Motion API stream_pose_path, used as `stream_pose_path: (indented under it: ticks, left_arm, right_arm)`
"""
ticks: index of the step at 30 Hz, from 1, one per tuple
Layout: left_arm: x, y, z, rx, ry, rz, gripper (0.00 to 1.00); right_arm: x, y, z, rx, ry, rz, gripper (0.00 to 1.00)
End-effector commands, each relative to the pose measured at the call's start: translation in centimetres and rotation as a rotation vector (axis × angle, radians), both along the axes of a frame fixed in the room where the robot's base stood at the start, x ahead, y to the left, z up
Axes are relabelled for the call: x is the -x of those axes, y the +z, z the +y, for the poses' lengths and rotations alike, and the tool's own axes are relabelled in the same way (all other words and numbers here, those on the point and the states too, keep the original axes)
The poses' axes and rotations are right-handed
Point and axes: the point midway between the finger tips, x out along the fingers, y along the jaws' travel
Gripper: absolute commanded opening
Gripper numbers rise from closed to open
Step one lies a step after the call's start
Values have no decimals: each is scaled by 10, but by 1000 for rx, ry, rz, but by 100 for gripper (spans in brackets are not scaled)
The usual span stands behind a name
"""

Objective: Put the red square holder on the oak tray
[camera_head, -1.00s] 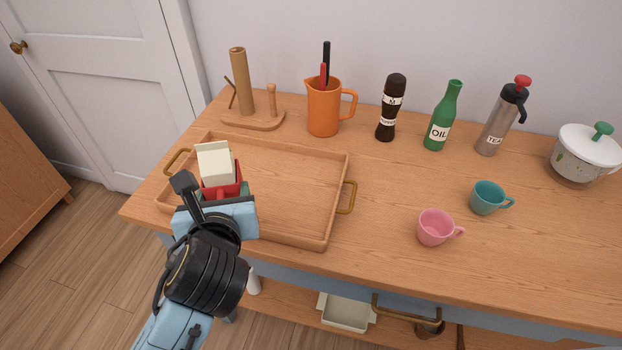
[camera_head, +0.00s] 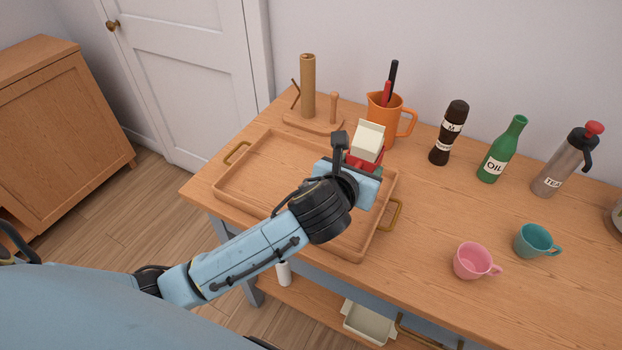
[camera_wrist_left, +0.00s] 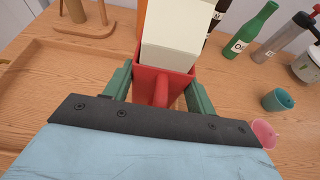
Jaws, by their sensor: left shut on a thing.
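The red square holder (camera_head: 356,161) has a cream block (camera_head: 368,139) standing in it. My left gripper (camera_head: 365,173) is shut on the holder, which looks upright. In the left wrist view the holder (camera_wrist_left: 144,82) sits between the green fingers, with a red handle-like part facing me. The oak tray (camera_head: 275,175) is a shallow wooden tray with brass handles on the table. In the head view the holder appears over the tray's far right corner; its exact height is unclear. My arm hides part of the tray, whose visible floor is empty. My right gripper is not in view.
Behind the tray stand a wooden roll stand (camera_head: 308,90) and an orange jug (camera_head: 402,115). To the right are a pepper mill (camera_head: 449,132), oil bottle (camera_head: 502,150), tea flask (camera_head: 567,163), pink cup (camera_head: 473,261) and teal cup (camera_head: 536,241). Table right of the tray is mostly clear.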

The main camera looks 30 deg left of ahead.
Motion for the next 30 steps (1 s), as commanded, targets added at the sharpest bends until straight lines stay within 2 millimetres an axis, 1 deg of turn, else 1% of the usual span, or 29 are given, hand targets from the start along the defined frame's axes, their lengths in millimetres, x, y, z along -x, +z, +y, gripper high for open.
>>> stream_pose_path:
  ticks: [1, 3, 6, 8, 15, 22, 27, 30]
  left_arm:
    - [-11, 10, 12, -2, 1, -4, 33]
    - [-21, 13, 24, 6, -1, -6, 33]
    - [-31, 14, 37, 15, -2, -7, 33]
    - [-34, 10, 41, 20, -1, -7, 33]
    - [-35, -35, 42, 24, -1, -4, 33]
    - [-35, -56, 42, 23, -1, -7, 33]
    - [-35, -81, 42, 24, -1, -7, 33]
    - [-35, -87, 42, 22, -2, -8, 33]
  right_arm:
    - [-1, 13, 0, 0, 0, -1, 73]
    - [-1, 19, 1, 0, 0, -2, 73]
    - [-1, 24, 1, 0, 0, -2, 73]
    - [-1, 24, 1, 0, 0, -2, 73]
    - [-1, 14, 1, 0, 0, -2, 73]
    - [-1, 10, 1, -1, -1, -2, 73]
    - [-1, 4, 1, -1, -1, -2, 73]
    - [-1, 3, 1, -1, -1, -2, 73]
